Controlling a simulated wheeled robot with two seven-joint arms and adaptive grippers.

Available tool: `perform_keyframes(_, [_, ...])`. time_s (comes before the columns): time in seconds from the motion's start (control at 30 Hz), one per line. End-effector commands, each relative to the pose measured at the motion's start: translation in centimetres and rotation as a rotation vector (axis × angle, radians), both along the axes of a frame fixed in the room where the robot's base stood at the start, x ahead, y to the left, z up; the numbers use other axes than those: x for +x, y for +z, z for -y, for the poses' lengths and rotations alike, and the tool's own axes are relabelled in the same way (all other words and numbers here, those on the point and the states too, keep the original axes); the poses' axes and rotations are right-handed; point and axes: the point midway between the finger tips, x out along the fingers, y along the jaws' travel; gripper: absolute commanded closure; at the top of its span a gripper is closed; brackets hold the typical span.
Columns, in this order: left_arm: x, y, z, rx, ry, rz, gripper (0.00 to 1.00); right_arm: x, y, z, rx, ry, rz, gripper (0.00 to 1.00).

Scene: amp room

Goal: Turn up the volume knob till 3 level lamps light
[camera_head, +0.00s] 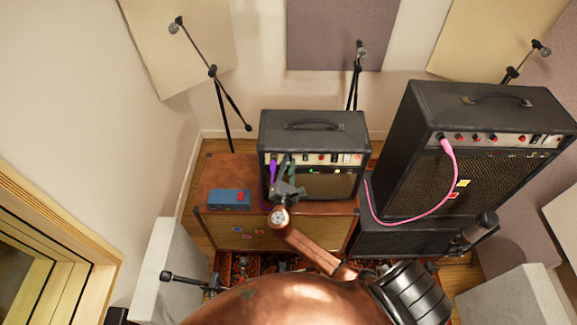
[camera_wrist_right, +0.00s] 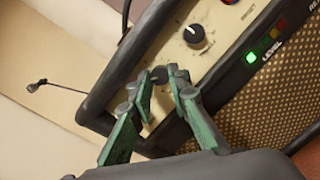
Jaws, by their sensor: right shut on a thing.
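The small black amp (camera_head: 318,130) stands on a brown cabinet, its pale control panel (camera_head: 345,158) facing me. My right gripper (camera_head: 285,165) is at the left part of that panel, just right of a purple plug (camera_head: 272,167). In the right wrist view, the green-fingered right gripper (camera_wrist_right: 162,82) is shut on a small dark knob (camera_wrist_right: 158,74), largely hidden by the fingertips. Along the panel is another black knob (camera_wrist_right: 195,36) with a pale mark. By the word LEVEL, one green lamp (camera_wrist_right: 249,58) is brightly lit; the others beside it look dimmer. My left gripper is not in view.
A blue pedal box (camera_head: 230,199) sits on the brown cabinet (camera_head: 215,175), left of the amp. A taller amp (camera_head: 490,125) with a pink cable (camera_head: 449,160) stands at the right. Microphone stands (camera_head: 222,100) surround the amps.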

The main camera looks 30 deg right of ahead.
Motion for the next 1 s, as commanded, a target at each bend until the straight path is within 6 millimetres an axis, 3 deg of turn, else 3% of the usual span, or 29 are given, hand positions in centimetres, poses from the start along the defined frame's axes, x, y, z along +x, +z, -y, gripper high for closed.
perform_keyframes(0.57, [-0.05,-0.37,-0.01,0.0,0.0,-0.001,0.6,-0.02,-0.11,-0.08,0.035,-0.007,0.018,1.0])
perform_keyframes(0.6, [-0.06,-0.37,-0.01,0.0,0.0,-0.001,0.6,-0.01,-0.12,-0.09,0.035,-0.007,0.018,0.82])
perform_keyframes(0.83, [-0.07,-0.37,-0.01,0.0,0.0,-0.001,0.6,0.0,-0.06,-0.05,0.034,-0.007,0.018,0.66])
perform_keyframes(1.0, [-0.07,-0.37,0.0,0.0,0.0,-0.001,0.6,0.02,-0.01,-0.04,0.033,-0.007,0.019,0.66])
